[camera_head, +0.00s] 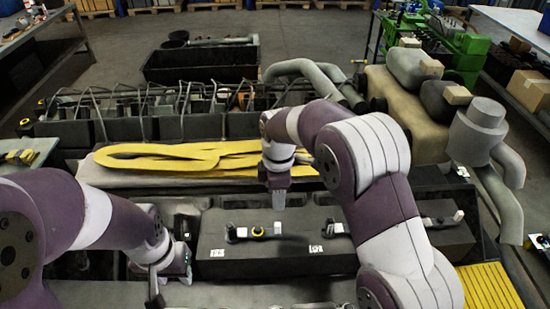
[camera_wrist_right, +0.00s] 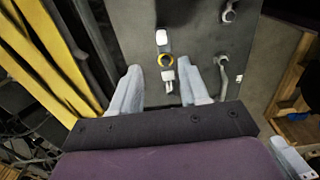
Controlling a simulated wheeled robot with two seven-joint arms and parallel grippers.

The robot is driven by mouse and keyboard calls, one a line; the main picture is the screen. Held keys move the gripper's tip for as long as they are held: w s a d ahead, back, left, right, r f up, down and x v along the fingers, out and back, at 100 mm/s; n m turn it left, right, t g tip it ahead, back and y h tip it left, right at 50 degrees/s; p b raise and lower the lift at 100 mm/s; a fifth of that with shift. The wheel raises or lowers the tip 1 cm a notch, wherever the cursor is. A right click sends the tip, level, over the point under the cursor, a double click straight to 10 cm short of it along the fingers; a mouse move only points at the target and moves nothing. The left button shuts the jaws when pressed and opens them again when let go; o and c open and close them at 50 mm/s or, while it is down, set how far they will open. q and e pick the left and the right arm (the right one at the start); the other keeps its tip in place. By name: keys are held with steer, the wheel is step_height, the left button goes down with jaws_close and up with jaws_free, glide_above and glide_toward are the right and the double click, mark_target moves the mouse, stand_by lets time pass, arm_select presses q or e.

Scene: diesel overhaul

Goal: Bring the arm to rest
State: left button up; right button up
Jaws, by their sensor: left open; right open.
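My left gripper (camera_head: 172,272) is low at the lower left, beside the left end of the dark block. Its fingertips are hard to make out.
Yellow flat gaskets (camera_head: 180,158) lie behind the dark block. A dark engine row (camera_head: 160,122) with cables stands behind them. Grey pipes (camera_head: 485,150) and a green machine (camera_head: 450,45) are at the right. A black bin (camera_head: 205,62) stands on open floor at the back.

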steer(key=s+d+f+m+b, duration=0.7)
steer(key=s+m+b, duration=0.1)
steer(key=s+m, duration=0.1)
steer(key=s+d+f+m+t+b, duration=0.1)
steer(key=s+d+f+m+b, duration=0.7)
steer(key=s, duration=0.3)
steer(key=shift+s+f+m, duration=0.25)
steer(key=shift+s+m, duration=0.1)
steer(key=shift+m, duration=0.15)
steer(key=shift+w+a, duration=0.1)
steer(key=shift+w, duration=0.05)
